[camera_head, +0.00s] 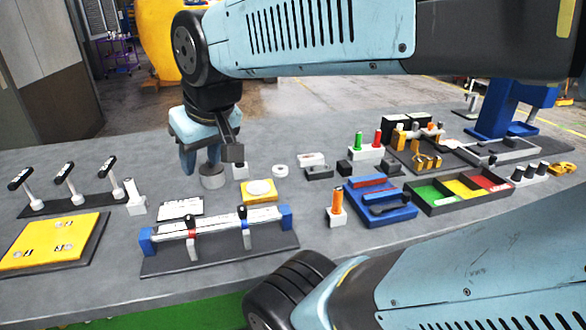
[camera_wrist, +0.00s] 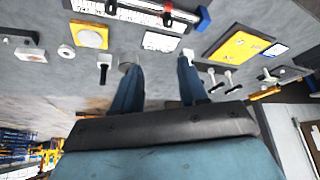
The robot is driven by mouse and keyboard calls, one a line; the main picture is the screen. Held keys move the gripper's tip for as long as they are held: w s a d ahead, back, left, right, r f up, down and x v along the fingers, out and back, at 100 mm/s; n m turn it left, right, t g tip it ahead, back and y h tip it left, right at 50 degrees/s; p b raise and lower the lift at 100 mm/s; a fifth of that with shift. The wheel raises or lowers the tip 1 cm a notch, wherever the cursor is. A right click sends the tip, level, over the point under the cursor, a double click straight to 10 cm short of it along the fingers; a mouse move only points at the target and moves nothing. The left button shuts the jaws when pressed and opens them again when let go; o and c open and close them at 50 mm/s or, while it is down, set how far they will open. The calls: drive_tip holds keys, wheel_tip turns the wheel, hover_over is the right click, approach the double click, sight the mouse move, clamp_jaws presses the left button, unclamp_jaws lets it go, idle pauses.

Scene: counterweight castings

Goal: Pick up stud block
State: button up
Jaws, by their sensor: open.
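My gripper (camera_head: 200,160) hangs over the far left part of the grey table. In the wrist view its two fingers (camera_wrist: 157,66) are apart with bare table between them. A small pale block with a dark upright stud (camera_wrist: 103,68) stands outside the left finger in that view; it may be the stud block. In the head view a pale block (camera_head: 240,172) shows just right of my gripper, partly hidden by it. A short grey cylinder (camera_head: 212,182) is below my gripper, its top partly covered. Nothing is held.
A yellow tile with a white disc (camera_head: 258,200) and a white ring (camera_head: 280,170) lie to the right. A rail fixture with blue ends (camera_head: 218,255) is in front. Black-handled levers (camera_head: 70,180) stand left. Trays (camera_head: 458,205) crowd the right side.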

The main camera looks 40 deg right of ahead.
sight(314, 168)
drive_tip(key=shift+w+d, duration=0.1)
drive_tip(key=shift+d, duration=0.05)
